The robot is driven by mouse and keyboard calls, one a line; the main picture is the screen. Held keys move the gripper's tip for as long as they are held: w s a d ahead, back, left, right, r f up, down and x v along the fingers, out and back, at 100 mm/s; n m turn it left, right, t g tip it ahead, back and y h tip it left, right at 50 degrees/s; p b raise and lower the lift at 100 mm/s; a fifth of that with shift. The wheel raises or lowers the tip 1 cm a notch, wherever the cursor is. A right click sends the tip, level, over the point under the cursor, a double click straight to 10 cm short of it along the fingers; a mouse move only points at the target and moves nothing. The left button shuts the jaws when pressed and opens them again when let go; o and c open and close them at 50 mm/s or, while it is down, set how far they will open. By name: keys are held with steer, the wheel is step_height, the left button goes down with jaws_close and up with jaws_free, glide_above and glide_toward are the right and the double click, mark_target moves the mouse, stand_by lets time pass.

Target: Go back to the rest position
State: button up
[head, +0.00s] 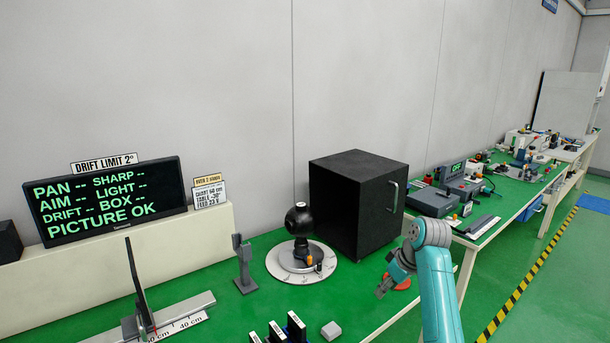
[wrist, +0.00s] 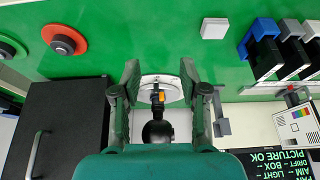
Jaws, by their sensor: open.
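The black gimbal camera (head: 299,220) stands on a round white marbled plate (head: 281,265) on the green table. In the wrist view the gimbal camera (wrist: 157,130) shows beyond the gap between the fingers, with an orange part on it. No contact between gripper and camera shows.
A black box with a handle (head: 358,200) stands beside the plate. A display (head: 105,201) reads "PICTURE OK".

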steer(key=s+a+f+m+t, duration=0.1)
steer(key=s+f, duration=0.5)
steer(key=f, duration=0.5)
steer(key=s+a+f+m+t, duration=0.15)
steer(key=s+f, duration=0.35)
steer(key=f, duration=0.6)
steer(key=s+f+m+t+h, duration=0.1)
steer(key=s+f, duration=0.3)
steer(key=s, duration=0.5)
steer(key=s+f+m+t+h, duration=0.15)
steer(key=s+f, duration=0.25)
steer(key=s, duration=0.4)
steer(key=s+r+m+t, duration=0.1)
steer(key=s+r+t, duration=0.15)
steer(key=s, duration=0.85)
steer(key=s+r+t, duration=0.1)
steer(key=s+r, duration=0.2)
steer(key=s, duration=0.7)
steer(key=s+a+r+m+t, duration=0.1)
steer(key=s+r+t, duration=0.1)
steer(key=s+r, duration=1.2)
step_height(320, 180, up, 3)
steer(key=shift+s+f+t, duration=0.1)
steer(key=shift+s+t, duration=0.25)
steer(key=shift+s, duration=0.05)
